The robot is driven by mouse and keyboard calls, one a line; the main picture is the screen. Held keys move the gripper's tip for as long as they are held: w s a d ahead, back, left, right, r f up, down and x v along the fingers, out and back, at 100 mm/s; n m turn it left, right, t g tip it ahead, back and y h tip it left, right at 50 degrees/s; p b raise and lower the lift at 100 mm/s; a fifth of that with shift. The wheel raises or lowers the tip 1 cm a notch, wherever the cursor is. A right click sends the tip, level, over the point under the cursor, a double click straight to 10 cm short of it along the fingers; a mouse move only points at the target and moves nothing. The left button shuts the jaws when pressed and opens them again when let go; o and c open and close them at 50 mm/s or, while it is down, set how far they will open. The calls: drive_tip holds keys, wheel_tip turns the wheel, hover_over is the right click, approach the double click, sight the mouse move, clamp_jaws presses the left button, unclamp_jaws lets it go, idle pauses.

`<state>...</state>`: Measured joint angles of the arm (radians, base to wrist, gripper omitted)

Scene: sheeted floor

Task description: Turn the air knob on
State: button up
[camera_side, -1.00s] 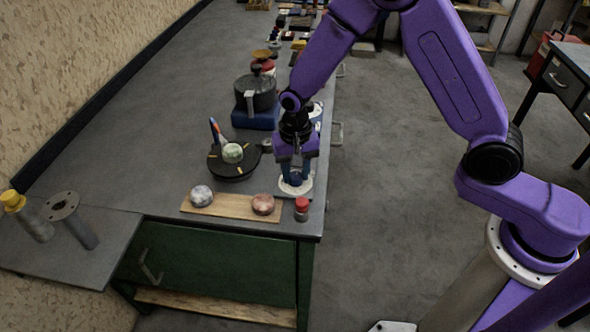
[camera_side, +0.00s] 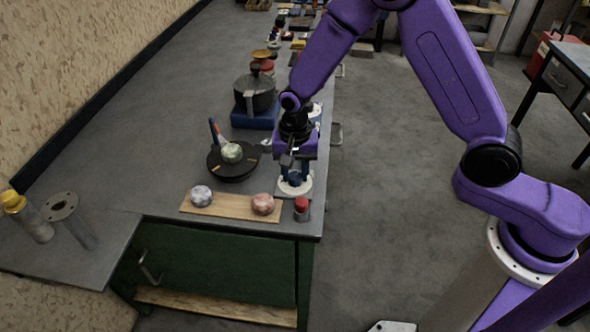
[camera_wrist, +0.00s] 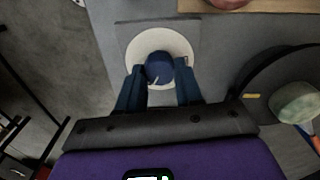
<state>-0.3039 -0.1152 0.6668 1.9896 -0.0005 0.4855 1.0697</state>
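The air knob (camera_wrist: 159,68) is blue with a small white pointer mark, on a round white dial (camera_wrist: 138,46) that sits on a grey square plate. In the side view the knob (camera_side: 295,180) is near the table's front right corner, partly hidden by my gripper. My gripper (camera_wrist: 160,76) is over the dial with its two blue fingers apart, one on each side of the knob. In the side view my gripper (camera_side: 294,172) points down at it. Whether the fingers touch the knob is not clear.
A wooden board (camera_side: 232,207) with two round stones lies in front, beside a red-capped jar (camera_side: 301,208). A black pan (camera_side: 232,172) with a pale green round thing stands left of the dial. A dark pot (camera_side: 256,92) stands behind, on a blue base.

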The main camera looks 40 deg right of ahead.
sight(295, 175)
drive_tip(key=o, duration=0.4)
drive_tip(key=shift+r, duration=0.1)
wheel_tip(295, 175, up, 17)
drive_tip(key=shift+r, duration=0.15)
idle(0.5)
drive_tip(key=s+d+n, duration=0.4)
drive_tip(key=s+n, duration=0.2)
drive_tip(key=s, duration=0.3)
drive_tip(key=s+d+f+n, duration=0.1)
drive_tip(key=s+d+n, duration=0.3)
drive_tip(key=s+n, duration=0.3)
drive_tip(key=s+d+n, duration=0.5)
drive_tip(key=s+n, duration=0.2)
drive_tip(key=s, duration=0.5)
drive_tip(key=shift+s+f, duration=0.15)
drive_tip(key=shift+s, duration=0.05)
